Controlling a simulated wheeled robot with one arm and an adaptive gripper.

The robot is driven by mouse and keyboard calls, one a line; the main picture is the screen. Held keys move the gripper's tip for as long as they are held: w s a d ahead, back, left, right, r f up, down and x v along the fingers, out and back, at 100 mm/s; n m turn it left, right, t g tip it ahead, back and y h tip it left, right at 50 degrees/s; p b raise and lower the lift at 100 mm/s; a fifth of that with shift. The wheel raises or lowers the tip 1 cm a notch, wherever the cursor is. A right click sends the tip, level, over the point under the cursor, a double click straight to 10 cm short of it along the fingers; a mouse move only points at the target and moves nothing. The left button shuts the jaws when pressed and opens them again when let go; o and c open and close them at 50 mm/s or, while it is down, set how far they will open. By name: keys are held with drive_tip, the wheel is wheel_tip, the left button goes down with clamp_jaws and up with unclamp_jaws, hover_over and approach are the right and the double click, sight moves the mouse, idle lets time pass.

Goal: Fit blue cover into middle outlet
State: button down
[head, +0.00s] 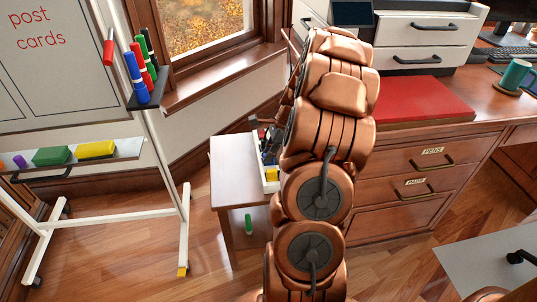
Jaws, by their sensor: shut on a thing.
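My gripper (264,134) shows only in part, as dark finger parts at the left edge of my copper-coloured arm. It is shut on a small blue piece, the blue cover (268,156), just above or at a white strip-like holder (258,165). The holder lies on the right part of a low white-topped table. A yellow piece (271,174) sits at the holder's near end. My arm hides the holder's right side, and I cannot make out the middle outlet. I cannot tell whether the blue cover touches the holder.
The low table (228,160) has bare room on its left. A green marker (248,224) is below its top. A wooden desk with a red pad (420,100) stands right. A whiteboard stand (184,215) with a marker holder (148,95) is left. Open floor lies between.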

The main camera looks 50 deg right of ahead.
drive_tip(key=c, duration=1.1)
unclamp_jaws()
drive_tip(key=shift+f, duration=0.1)
